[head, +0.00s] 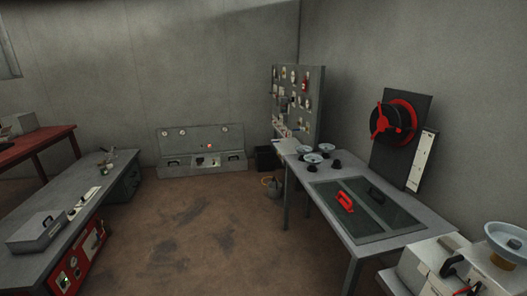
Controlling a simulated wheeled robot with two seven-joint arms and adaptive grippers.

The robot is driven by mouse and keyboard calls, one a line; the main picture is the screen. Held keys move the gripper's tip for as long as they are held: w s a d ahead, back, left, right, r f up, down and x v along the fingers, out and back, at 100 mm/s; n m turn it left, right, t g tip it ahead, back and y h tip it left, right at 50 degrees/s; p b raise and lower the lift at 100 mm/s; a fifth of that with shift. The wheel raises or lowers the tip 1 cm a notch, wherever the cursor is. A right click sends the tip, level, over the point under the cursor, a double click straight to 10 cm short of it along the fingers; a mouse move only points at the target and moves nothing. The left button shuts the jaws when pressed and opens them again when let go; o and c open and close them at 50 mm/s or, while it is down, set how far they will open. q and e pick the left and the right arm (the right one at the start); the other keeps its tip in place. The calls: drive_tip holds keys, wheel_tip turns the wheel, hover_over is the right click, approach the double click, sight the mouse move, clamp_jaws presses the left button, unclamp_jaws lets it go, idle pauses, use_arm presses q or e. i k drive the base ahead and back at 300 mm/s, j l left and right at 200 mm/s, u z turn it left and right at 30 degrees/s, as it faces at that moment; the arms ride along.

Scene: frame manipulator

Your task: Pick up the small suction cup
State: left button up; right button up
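Several small cup-like pieces stand at the far end of the grey table on the right: pale round dishes on dark bases, among them a pale cup (326,147) and another pale cup (312,157). Small black pieces, one black piece (335,165) and one more beside the cups (308,166), sit close to them. I cannot tell which of these is the small suction cup. Neither of my grippers is in view.
The grey table (405,228) bears a dark glass panel with a red handle (345,201) and a black handle (376,195). A red-rimmed wheel (393,122) stands behind it. A workbench (60,215) is at left. The brown floor (200,230) between is open.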

sight(311, 160)
drive_tip(key=i, duration=3.3)
drive_tip(key=z, duration=0.5)
